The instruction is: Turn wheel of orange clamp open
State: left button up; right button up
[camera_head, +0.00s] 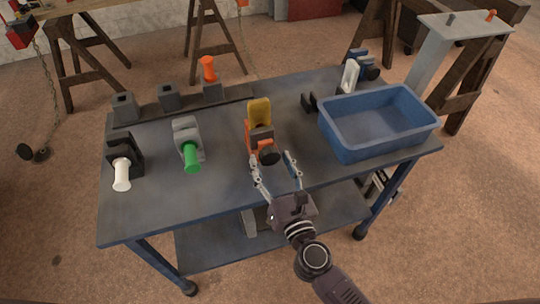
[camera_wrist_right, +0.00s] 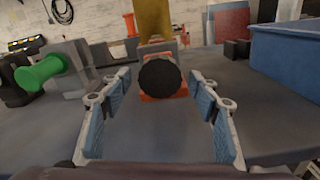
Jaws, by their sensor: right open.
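The orange clamp (camera_head: 252,150) stands near the middle of the bench's front half, with a yellow piece (camera_head: 259,112) upright in it. Its black wheel (camera_head: 269,157) faces the front of the bench. In the right wrist view the wheel (camera_wrist_right: 161,77) is centred, with the orange body (camera_wrist_right: 160,98) partly hidden behind it. My right gripper (camera_head: 273,164) is open, just in front of the clamp. Its blue-padded fingers (camera_wrist_right: 164,100) are spread to either side of the wheel, and no contact with it shows. My left gripper is out of view.
A grey clamp with a green handle (camera_head: 191,157) and a black one with a white handle (camera_head: 122,174) stand to the left. A blue bin (camera_head: 343,143) stands at right. Grey blocks and an orange handle (camera_head: 208,70) are along the back. The bench's front strip (camera_head: 200,205) is clear.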

jog(key=shift+w+a, duration=0.25)
jog(key=shift+w, duration=0.4)
jog(key=c, duration=1.2)
